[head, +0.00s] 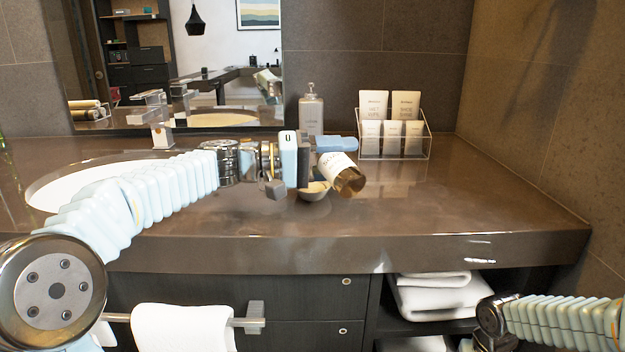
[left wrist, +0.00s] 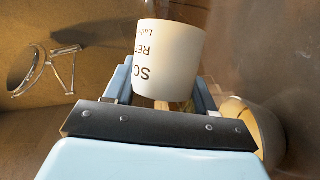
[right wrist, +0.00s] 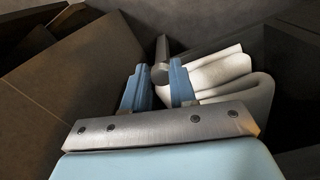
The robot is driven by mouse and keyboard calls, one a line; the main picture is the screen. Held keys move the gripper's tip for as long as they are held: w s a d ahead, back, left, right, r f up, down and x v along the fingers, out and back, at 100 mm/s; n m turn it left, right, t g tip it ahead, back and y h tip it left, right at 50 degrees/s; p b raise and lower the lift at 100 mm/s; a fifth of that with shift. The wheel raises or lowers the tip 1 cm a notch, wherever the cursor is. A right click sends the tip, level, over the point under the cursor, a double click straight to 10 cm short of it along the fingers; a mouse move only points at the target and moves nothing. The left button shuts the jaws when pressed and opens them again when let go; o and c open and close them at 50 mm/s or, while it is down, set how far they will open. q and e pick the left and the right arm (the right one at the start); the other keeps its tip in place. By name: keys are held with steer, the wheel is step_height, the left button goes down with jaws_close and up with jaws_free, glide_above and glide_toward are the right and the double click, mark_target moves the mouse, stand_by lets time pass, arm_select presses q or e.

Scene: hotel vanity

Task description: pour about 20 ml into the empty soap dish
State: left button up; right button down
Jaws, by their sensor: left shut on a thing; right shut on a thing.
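My left gripper (head: 322,158) is shut on an amber bottle with a white label (head: 336,167), held tilted above the counter. The label fills the upper middle of the left wrist view (left wrist: 168,55). The dish also shows at the right of the left wrist view (left wrist: 238,106). The bottle's mouth and any liquid stream are not clearly visible. My right gripper (right wrist: 160,82) is low, shut on a grey bar-like thing (right wrist: 161,50) near white towels.
A pump bottle (head: 311,115) and a clear rack of packets (head: 420,147) stand behind. The basin (head: 50,189) and tap (head: 162,134) are at left. The counter's right side (head: 480,205) is clear. Folded towels (head: 435,297) lie on the shelf below.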

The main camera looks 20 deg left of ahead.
mark_target(347, 158)
stand_by(0.7)
